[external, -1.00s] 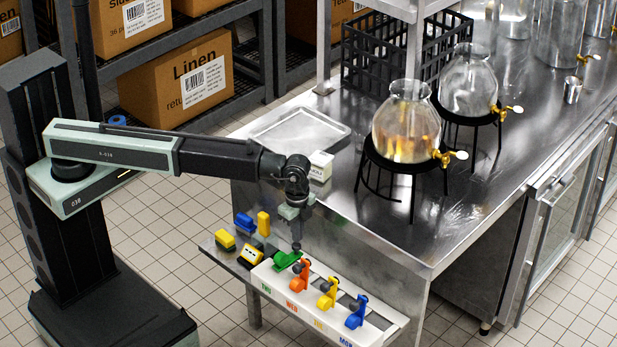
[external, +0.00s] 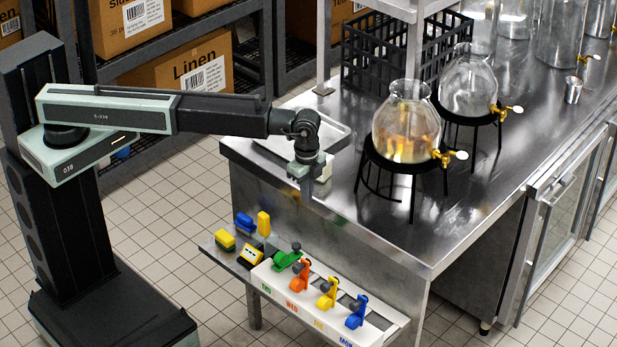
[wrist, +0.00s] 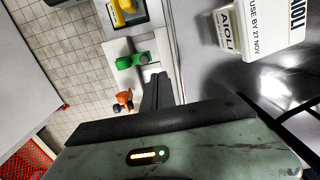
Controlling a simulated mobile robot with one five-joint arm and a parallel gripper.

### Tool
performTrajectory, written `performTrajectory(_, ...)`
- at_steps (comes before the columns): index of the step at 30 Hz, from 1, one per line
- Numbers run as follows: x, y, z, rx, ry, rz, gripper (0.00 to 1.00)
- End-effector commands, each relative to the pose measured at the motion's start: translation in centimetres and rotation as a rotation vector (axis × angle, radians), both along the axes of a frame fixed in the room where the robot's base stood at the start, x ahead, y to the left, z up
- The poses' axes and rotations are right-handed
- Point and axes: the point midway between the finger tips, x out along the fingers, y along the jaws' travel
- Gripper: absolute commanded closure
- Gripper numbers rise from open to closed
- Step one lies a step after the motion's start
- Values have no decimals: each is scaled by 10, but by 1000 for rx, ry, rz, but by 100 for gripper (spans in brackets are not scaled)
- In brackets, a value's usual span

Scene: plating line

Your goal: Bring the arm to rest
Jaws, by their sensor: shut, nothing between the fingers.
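My gripper (external: 322,184) is shut and empty. In the external view it hangs pointing down at the front left edge of the steel counter (external: 400,225), above the low shelf and clear of the things on it. In the wrist view its dark fingers (wrist: 157,90) show over the white strip. The white strip (external: 380,322) holds a green piece (external: 284,261), an orange piece (external: 299,277), a yellow piece (external: 326,294) and a blue piece (external: 357,312). The green piece also shows in the wrist view (wrist: 132,61).
A white aioli box (wrist: 262,25) stands on the counter close by my gripper, mostly hidden in the external view. A metal tray (external: 340,133) lies behind it. Glass dispensers (external: 402,120) stand on black stands further right. Yellow and blue blocks (external: 244,223) sit on the shelf's left end.

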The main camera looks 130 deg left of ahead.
Motion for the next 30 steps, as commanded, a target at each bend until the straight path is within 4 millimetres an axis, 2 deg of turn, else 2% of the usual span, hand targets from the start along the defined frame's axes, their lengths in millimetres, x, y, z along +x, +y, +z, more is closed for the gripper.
performTrajectory(8, 2, -3, 0, 0, 0, -4, 100)
performTrajectory(11, 19, -29, 0, 0, 0, -45, 100)
performTrajectory(14, 43, -94, 0, 0, 0, -138, 100)
performTrajectory(15, 47, -130, 0, -2, 0, -185, 100)
performTrajectory(17, 46, -184, 0, -2, -2, -252, 100)
performTrajectory(18, 41, -220, 0, -3, -2, -288, 100)
performTrajectory(20, 28, -272, 0, -5, -5, -326, 100)
performTrajectory(21, 15, -305, 0, -7, -7, -341, 100)
performTrajectory(23, -9, -352, 0, -9, -10, -349, 100)
performTrajectory(24, -28, -378, 0, -11, -12, -341, 100)
performTrajectory(27, -72, -416, 0, -17, -17, -270, 100)
performTrajectory(30, -99, -418, 0, -20, -22, -146, 100)
